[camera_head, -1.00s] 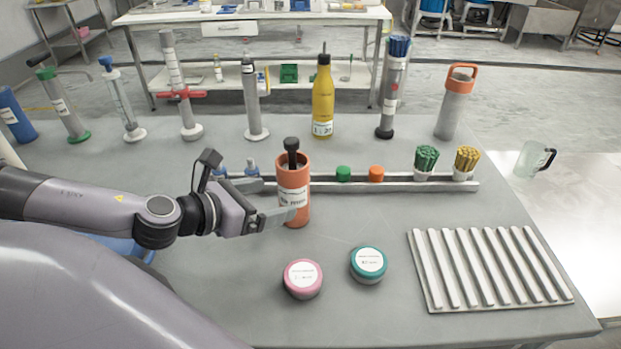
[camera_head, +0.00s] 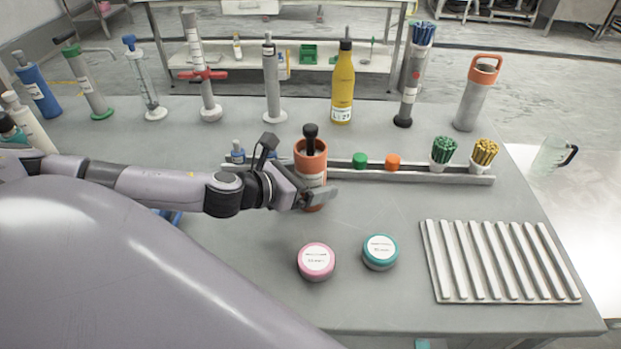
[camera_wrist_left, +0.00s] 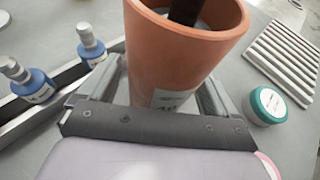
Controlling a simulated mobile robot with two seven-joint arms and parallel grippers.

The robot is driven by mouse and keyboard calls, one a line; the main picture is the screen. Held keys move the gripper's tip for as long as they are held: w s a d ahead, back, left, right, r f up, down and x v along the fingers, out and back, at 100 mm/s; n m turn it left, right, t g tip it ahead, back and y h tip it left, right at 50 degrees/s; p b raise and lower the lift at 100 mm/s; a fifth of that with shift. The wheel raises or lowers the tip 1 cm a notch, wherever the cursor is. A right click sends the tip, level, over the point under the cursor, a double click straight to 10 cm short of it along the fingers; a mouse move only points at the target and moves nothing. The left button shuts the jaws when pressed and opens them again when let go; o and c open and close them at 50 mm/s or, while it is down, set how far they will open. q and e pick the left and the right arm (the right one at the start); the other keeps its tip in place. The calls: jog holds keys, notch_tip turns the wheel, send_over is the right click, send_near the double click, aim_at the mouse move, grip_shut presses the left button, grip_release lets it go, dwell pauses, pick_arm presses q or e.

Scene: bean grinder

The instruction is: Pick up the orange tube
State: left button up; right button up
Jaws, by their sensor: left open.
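The orange tube (camera_head: 312,163) stands upright on the grey table, with a white label and a dark round-topped rod sticking out of its top. My left gripper (camera_head: 317,192) is at its lower part, one finger crossing in front of it. In the left wrist view the orange tube (camera_wrist_left: 182,55) stands between the two open fingers, close to the palm. Whether either finger touches it I cannot tell. My right gripper is not in view.
A metal rail (camera_head: 400,174) with green and orange caps and stick bundles runs behind and right of the tube. Pink-rimmed (camera_head: 316,262) and teal-rimmed (camera_head: 380,252) jars stand in front. A ridged tray (camera_head: 500,262) lies right. Tall bottles and cylinders line the back.

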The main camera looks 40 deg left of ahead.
aim_at(304, 130)
pick_arm(q)
jog(key=shift+w, duration=0.1)
jog(key=c, duration=1.1)
notch_tip(304, 130, up, 12)
jog(key=p, duration=0.4)
notch_tip(304, 130, up, 8)
